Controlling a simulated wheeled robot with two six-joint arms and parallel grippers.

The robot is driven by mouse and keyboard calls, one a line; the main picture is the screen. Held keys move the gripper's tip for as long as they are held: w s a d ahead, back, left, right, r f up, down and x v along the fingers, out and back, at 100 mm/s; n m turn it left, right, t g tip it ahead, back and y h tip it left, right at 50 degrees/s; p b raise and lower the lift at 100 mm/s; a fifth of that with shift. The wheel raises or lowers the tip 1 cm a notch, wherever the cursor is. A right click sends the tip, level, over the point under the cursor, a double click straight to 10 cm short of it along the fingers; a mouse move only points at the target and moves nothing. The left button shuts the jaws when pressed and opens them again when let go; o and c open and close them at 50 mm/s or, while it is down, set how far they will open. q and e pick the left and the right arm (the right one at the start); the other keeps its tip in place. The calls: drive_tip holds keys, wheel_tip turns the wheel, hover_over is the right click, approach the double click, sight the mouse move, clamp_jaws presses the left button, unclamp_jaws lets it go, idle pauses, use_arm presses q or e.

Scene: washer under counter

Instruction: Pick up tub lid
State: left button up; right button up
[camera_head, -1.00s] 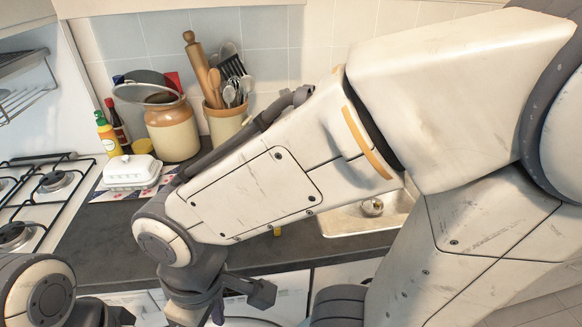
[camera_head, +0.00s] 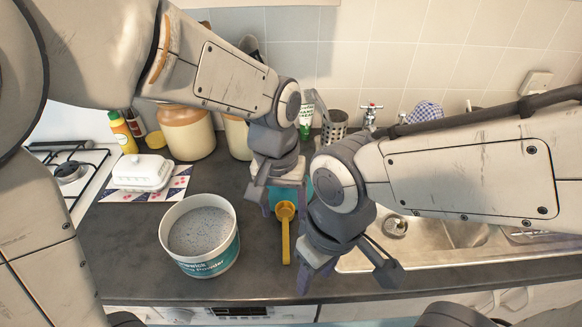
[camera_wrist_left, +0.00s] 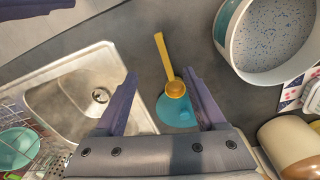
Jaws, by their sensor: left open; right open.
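The tub lid is a teal disc, partly covered by my left gripper in the head view (camera_head: 305,190). My left gripper (camera_head: 285,203) is open and empty above the lid; in the left wrist view the lid and scoop bowl appear between the fingers, nearer one finger. My right gripper (camera_head: 345,268) is open and empty over the counter's front, right of the scoop.
An open tub of speckled powder (camera_head: 201,236) stands left of the scoop. A white butter dish (camera_head: 142,172), a stoneware jar (camera_head: 187,132) and a mustard bottle (camera_head: 123,132) are behind it. The sink (camera_head: 425,245) is at right, partly behind my right arm.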

use_arm(q)
drive_tip(key=w+d+r+n+p, duration=0.1)
drive_tip(key=w+r+n+p, duration=0.2)
drive_tip(key=w, duration=0.8)
drive_tip(key=w+f+n+p, duration=0.1)
drive_tip(key=w+f, duration=0.1)
drive_tip(key=w, duration=0.1)
drive_tip(key=w+f+n+p, duration=0.2)
drive_tip(key=w+f, duration=0.1)
drive_tip(key=w+a+f+n+p, duration=0.1)
drive_tip(key=w+f, duration=0.1)
drive_tip(key=f, duration=0.1)
drive_tip(key=shift+w+a+f+y+p, duration=0.1)
drive_tip(key=shift+w+f+y+p, duration=0.2)
drive_tip(key=shift+w+p, duration=0.1)
drive_tip(key=shift+f, duration=0.25)
drive_tip(key=f+p, duration=0.1)
drive_tip(key=f, duration=0.1)
drive_tip(key=f+p, duration=0.2)
drive_tip(key=shift+s+f, duration=0.2)
drive_tip(key=shift+f, duration=0.55)
clamp_jaws()
use_arm(e)
wheel_tip(320, 180, up, 13)
drive_tip(key=shift+f, duration=0.2)
